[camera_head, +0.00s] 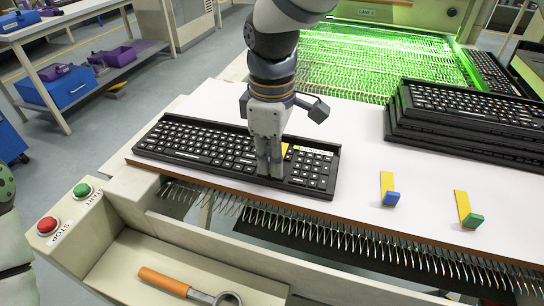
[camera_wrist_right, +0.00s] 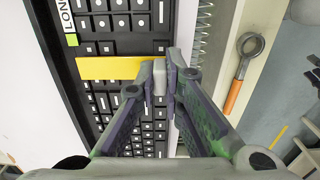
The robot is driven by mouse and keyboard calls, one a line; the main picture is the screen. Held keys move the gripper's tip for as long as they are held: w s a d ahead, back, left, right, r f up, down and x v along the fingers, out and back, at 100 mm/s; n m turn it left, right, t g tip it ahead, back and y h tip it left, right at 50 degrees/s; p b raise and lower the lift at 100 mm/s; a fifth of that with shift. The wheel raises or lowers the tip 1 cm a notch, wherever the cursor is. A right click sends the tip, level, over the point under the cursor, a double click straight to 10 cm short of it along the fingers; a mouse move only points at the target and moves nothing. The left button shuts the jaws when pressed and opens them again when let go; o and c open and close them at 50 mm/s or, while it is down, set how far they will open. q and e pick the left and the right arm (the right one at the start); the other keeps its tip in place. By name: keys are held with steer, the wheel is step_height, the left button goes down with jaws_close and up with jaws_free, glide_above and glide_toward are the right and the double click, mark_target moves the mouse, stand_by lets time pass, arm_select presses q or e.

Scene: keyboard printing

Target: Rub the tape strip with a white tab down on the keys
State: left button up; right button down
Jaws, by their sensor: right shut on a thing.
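A black keyboard (camera_head: 190,142) lies on the white work table, and it also fills much of the right wrist view (camera_wrist_right: 105,22). My right gripper (camera_head: 270,166) is low over its keys, right of its middle. It is shut on the white tab (camera_wrist_right: 159,76) of a yellow tape strip (camera_wrist_right: 108,67). The strip stretches from the tab across the keyboard; whether its whole length touches the keys I cannot tell. In the head view the gripper hides most of the strip (camera_head: 286,149) and the tab. My left gripper is out of view.
Yellow strips with a blue tab (camera_head: 391,199) and a green tab (camera_head: 473,220) lie right on the white table top (camera_head: 350,170). Stacked keyboards (camera_head: 470,125) stand behind them. A tray (camera_head: 130,255) with an orange-handled tool (camera_head: 165,281) and START/STOP buttons (camera_head: 47,225) are in front.

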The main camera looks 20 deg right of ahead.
steer(key=shift+f, duration=0.25)
steer(key=c, duration=1.6)
jaws_free()
steer(key=shift+c, duration=0.2)
step_height(320, 180, up, 5)
steer(key=shift+r+p, duration=0.1)
steer(key=shift+p, duration=0.55)
steer(key=shift+r, duration=0.9)
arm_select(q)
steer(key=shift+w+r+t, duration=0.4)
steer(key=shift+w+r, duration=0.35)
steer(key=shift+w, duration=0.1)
